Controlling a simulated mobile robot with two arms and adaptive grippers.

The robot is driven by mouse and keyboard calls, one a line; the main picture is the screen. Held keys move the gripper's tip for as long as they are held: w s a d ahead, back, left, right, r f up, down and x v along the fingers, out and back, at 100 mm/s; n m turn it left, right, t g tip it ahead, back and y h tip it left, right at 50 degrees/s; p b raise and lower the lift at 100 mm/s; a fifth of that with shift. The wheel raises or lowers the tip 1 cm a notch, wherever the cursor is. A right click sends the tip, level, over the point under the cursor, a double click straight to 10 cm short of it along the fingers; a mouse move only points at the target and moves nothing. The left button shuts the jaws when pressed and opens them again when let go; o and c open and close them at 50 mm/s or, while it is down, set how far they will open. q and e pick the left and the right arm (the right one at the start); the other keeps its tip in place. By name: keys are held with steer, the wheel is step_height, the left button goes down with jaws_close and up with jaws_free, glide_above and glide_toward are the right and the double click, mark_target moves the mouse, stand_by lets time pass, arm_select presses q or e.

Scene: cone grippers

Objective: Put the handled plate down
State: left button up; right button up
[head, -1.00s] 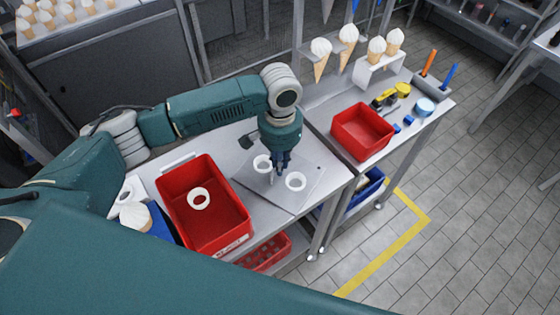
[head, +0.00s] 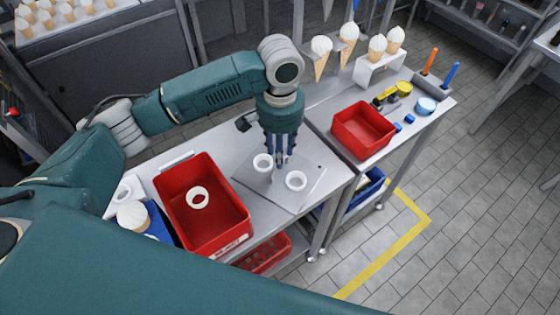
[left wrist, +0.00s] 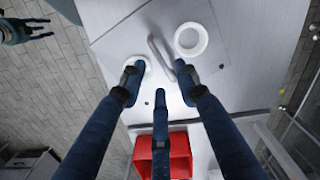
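The handled plate (head: 302,201) is a flat grey square lying on the left metal table. Two white rings, one at left (head: 262,162) and one at right (head: 296,181), stand on it; both also show in the wrist view. Its upright handle (left wrist: 158,50) rises between the rings. My left gripper (head: 281,161) points down just above the plate. In the wrist view its blue fingers are spread, with the handle between and beyond their tips, and nothing is held. My right gripper (left wrist: 40,30) seems to show small at the upper left of the wrist view, its fingers apart.
A red bin (head: 225,222) with a white ring (head: 197,198) inside stands left of the plate. Another red bin (head: 364,131) is on the right table, near a cone stand (head: 381,62) and tools.

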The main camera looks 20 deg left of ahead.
arm_select(q)
step_height(320, 180, up, 7)
steer(key=b, duration=0.1)
steer(key=shift+r, duration=0.1)
stand_by(0.5)
